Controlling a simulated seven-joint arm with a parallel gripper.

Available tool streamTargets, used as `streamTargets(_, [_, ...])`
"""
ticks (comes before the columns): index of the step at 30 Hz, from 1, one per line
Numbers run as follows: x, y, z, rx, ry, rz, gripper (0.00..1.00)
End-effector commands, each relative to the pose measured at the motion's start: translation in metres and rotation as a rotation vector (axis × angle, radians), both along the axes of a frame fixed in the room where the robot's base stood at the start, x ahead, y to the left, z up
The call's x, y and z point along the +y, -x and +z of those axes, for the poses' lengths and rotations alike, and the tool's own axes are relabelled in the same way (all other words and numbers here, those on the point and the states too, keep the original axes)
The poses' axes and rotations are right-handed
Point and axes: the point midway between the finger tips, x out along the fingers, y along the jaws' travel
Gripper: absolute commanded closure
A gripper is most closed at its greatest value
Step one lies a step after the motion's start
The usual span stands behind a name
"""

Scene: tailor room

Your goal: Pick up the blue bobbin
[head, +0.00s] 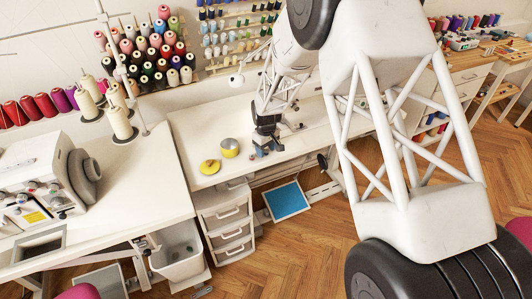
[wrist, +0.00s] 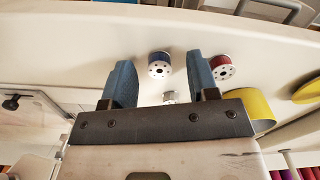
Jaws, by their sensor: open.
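The blue bobbin (wrist: 160,66) shows in the wrist view on the white table, its pale holed face toward the camera. My gripper (wrist: 160,60) is open, with one blue finger on each side of the bobbin in the picture. I see gaps between the bobbin and both fingers; whether the fingers are down at its height I cannot tell. In the head view my gripper (head: 267,150) is low over the table, and the blue bobbin cannot be made out clearly there.
A red bobbin (wrist: 222,68) lies just right of the right finger. A small silvery thing (wrist: 169,97) shows between the fingers. A yellow tin (head: 230,148) and yellow lid (head: 210,167) are left of my gripper in the head view. The white table (head: 190,135) is clear farther left.

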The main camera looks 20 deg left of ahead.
Motion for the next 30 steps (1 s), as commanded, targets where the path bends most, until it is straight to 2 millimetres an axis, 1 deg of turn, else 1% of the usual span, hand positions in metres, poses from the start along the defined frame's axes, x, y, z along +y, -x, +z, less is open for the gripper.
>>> streamTargets(3, [0.0000, -0.0001, -0.0025, 0.000, 0.000, 0.000, 0.46])
streamTargets(17, [0.0000, -0.0001, -0.0023, 0.000, 0.000, 0.000, 0.46])
streamTargets(18, [0.0000, -0.0001, -0.0022, 0.000, 0.000, 0.000, 0.47])
streamTargets(28, [0.0000, 0.0000, -0.0022, 0.000, 0.000, 0.000, 0.98])
streamTargets(30, [0.0000, -0.0001, -0.0021, 0.000, 0.000, 0.000, 0.99])
